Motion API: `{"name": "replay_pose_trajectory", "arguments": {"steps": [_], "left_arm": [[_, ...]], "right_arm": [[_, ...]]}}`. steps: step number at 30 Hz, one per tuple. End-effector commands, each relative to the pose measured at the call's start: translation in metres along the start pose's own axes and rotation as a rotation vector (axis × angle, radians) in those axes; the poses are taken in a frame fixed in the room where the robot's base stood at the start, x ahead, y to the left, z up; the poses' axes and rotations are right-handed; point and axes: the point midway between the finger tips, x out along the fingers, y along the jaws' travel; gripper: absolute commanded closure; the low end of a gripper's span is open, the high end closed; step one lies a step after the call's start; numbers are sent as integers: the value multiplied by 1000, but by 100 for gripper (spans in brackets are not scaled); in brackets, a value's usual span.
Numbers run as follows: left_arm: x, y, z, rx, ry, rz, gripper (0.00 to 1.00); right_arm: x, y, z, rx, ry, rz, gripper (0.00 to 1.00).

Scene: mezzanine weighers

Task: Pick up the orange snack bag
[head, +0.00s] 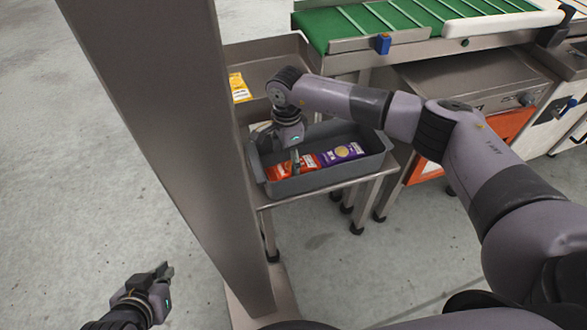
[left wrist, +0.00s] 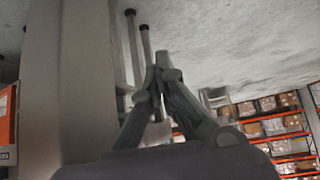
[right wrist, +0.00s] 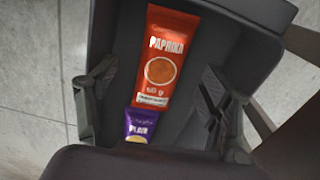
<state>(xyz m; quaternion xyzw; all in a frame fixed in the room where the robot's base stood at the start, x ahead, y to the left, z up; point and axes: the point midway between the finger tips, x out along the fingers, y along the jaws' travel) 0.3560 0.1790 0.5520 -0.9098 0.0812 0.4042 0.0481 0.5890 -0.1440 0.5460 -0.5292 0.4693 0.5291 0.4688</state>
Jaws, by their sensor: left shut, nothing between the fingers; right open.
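The orange snack bag (head: 286,168), labelled PAPRIKA, lies flat in a grey bin (head: 330,181) on a metal stand. It also shows in the right wrist view (right wrist: 167,62), with the bin's inner wall behind it. My right gripper (head: 294,160) is over the bin's left part, above the orange bag. In the right wrist view its open fingers (right wrist: 160,112) stand on either side of the lower bag area, with nothing gripped. My left gripper (head: 166,270) is shut and empty, low at the left above the floor. Its closed fingertips show in the left wrist view (left wrist: 160,65).
A purple snack bag (head: 343,153) lies beside the orange one in the bin. A yellow packet (head: 240,87) lies on a metal tray behind. A thick metal post (head: 168,120) stands between my two grippers. A green conveyor (head: 380,20) is at the back. Floor at left is clear.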

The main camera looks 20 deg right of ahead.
Motion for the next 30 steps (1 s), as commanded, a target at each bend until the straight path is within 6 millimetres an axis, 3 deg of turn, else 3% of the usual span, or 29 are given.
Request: {"name": "replay_pose_trajectory", "arguments": {"steps": [13, 22, 30], "left_arm": [[3, 9, -68, 5, 331, 20, 100], [1, 10, -74, 5, 357, 21, 100], [1, 10, -73, 5, 356, 21, 100]], "right_arm": [[47, -4, 5, 1, -1, 0, 27], [50, -4, 5, 0, 0, 0, 27], [50, -4, 5, 1, -1, 0, 44]]}}
